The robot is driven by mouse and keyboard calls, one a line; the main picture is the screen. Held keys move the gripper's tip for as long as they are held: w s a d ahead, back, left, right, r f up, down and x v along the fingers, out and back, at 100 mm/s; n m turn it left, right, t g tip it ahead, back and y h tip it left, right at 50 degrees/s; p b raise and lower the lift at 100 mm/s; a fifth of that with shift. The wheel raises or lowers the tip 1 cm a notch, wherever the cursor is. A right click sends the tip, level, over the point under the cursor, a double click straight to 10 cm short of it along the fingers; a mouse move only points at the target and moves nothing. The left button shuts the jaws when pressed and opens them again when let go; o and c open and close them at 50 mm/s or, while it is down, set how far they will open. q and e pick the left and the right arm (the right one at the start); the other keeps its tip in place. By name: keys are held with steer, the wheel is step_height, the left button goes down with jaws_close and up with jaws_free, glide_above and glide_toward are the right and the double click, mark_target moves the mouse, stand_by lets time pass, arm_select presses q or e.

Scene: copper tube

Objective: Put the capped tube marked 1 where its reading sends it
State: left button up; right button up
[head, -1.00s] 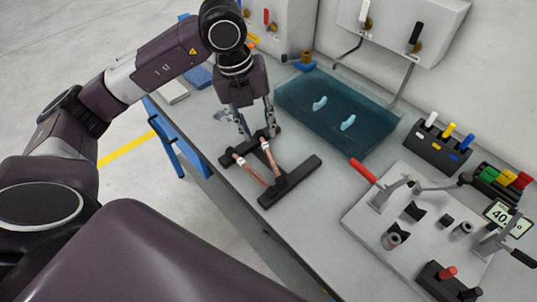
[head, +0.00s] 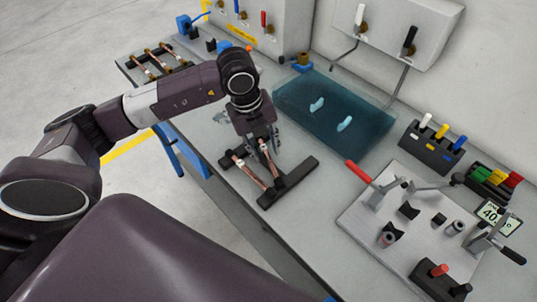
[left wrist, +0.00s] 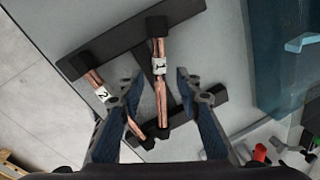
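The tube marked 1 (left wrist: 161,88), copper with a white label, rests on a black rack (head: 297,178) on the bench, left of the blue tank. The tube marked 2 (left wrist: 101,93) lies beside it on the same rack, to its left in the left wrist view. My left gripper (left wrist: 159,78) is open and points down at the rack, its fingers on either side of tube 1 in that view, not visibly closed on it. In the head view the left gripper (head: 262,146) partly hides the tubes' upper ends. My right gripper is not in view.
A blue translucent tank (head: 365,133) holds two light-blue pieces. A metal plate (head: 370,230) with clamps and a small display (head: 492,214) stands at right, near colored-handle blocks (head: 432,147). Another rack with copper tubes (head: 155,62) is at the far left.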

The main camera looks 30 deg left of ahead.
mark_target(265, 152)
arm_select(q)
jaws_close()
stand_by(0.5)
steer(key=shift+w+r, duration=0.1)
steer(key=shift+r, duration=0.55)
step_height(265, 152, up, 19)
steer(key=b, duration=0.2)
steer(key=shift+f, duration=0.2)
